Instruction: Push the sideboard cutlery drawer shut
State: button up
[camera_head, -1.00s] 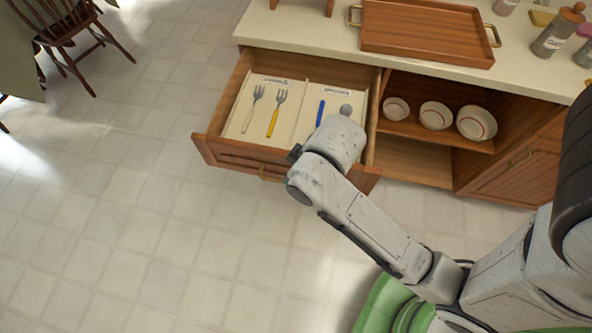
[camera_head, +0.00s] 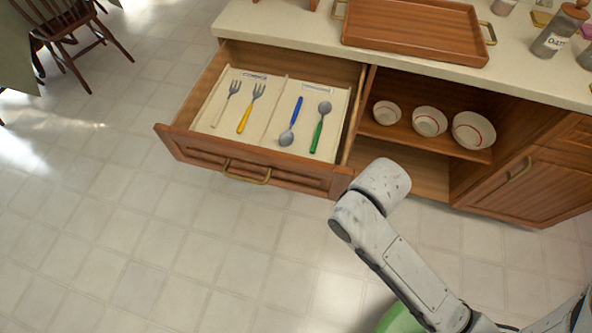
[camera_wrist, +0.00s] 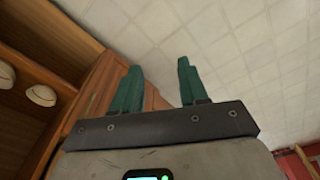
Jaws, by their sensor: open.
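The cutlery drawer (camera_head: 176,140) stands pulled far out of the sideboard (camera_head: 225,22) in the head view. Its front carries a brass handle (camera_head: 247,173). Inside, two forks (camera_head: 252,108) lie in the left compartment and two spoons (camera_head: 320,127) in the right one, each with a label behind. My arm's outer end is just right of the drawer's front right corner, and my gripper is hidden in the head view. In the wrist view my gripper (camera_wrist: 158,88) is open, its two green fingers apart with nothing between them. A wooden edge shows behind the left finger.
Right of the drawer an open shelf holds several bowls (camera_head: 430,121), which also show in the wrist view (camera_wrist: 41,95). A closed cabinet door (camera_head: 530,185) is farther right. A wooden tray (camera_head: 415,32) and jars (camera_head: 556,35) stand on top. The tiled floor (camera_head: 150,250) before the drawer is clear.

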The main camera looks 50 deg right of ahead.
aim_at(254, 155)
jog(key=k+z, duration=0.1)
jog(key=k+l+u, duration=0.1)
jog(key=l+u, duration=0.2)
jog(key=u, duration=0.2)
jog(key=k+l+u, duration=0.15)
jog(key=l+u, duration=0.15)
jog(key=u, duration=0.15)
